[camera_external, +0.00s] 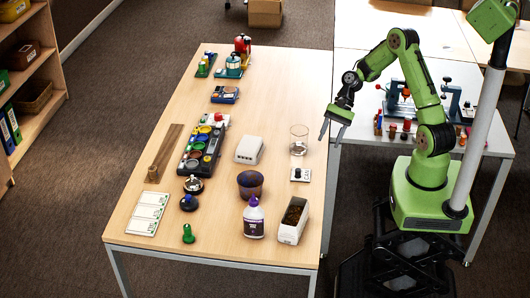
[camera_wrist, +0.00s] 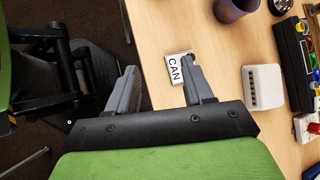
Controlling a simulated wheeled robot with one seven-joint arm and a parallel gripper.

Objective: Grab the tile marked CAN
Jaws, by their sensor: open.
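The tile marked CAN (camera_external: 301,178) is a small white tile with a dark knob on it, lying flat near the right edge of the wooden table. In the wrist view the CAN tile (camera_wrist: 174,70) shows its black letters; the right finger covers part of its right side. My gripper (camera_external: 331,139) is open and empty, above and beyond the tile in the external view, by the table's right edge.
A clear glass (camera_external: 299,139) stands just beyond the tile. A white planter box (camera_external: 290,232), a glue bottle (camera_external: 253,221) and a dark blue-brown pot (camera_external: 250,185) stand nearer. A white box (camera_external: 249,150) is to the left. Bare table (camera_external: 270,90) lies farther back.

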